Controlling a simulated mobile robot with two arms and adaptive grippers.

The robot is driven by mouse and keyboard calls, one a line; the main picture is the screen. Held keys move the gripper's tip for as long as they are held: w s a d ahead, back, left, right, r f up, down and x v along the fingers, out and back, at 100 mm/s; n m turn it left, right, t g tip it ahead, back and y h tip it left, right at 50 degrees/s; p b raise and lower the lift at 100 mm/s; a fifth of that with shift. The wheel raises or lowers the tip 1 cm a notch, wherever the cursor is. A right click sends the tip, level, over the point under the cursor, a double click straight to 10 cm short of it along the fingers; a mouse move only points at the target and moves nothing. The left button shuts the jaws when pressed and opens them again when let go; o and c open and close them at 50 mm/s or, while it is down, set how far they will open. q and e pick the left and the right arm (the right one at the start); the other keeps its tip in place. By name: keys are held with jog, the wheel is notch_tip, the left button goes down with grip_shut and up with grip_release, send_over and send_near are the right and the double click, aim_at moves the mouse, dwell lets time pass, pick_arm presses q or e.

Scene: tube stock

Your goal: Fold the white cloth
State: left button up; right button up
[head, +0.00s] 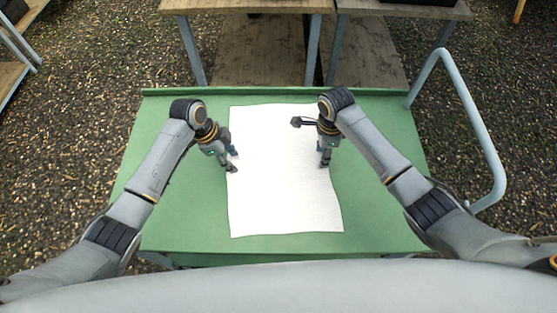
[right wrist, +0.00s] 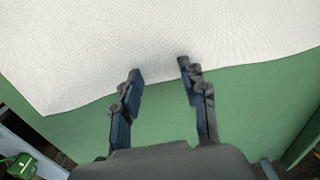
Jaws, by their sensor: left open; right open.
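The white cloth (head: 283,190) lies flat and unfolded on the green tabletop (head: 170,215), its edges slightly wavy. My left gripper (head: 233,160) is open at the cloth's left edge, around the middle of that side. My right gripper (head: 324,160) is open over the cloth near its right edge. In the right wrist view the two fingertips of this gripper (right wrist: 160,69) are apart, over the border of the cloth (right wrist: 100,50), with green tabletop (right wrist: 155,125) below it. Whether either gripper touches the cloth I cannot tell.
The tabletop is clear on both sides of the cloth. A grey rail handle (head: 478,125) curves along the right side. Wooden benches (head: 250,6) stand beyond the far edge, and another wooden bench (head: 10,78) is at the left. The ground is gravel.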

pick_arm(q)
jog(key=shift+f, duration=0.1)
jog(key=shift+f+b, duration=0.15)
jog(key=shift+b, duration=0.15)
pick_arm(e)
jog(key=shift+f, duration=0.2)
pick_arm(q)
jog(key=c, duration=0.6)
pick_arm(e)
jog(key=shift+s, duration=0.1)
jog(key=c, duration=0.6)
pick_arm(q)
jog(key=shift+s, duration=0.1)
grip_shut()
pick_arm(e)
jog(key=shift+f, duration=0.1)
grip_shut()
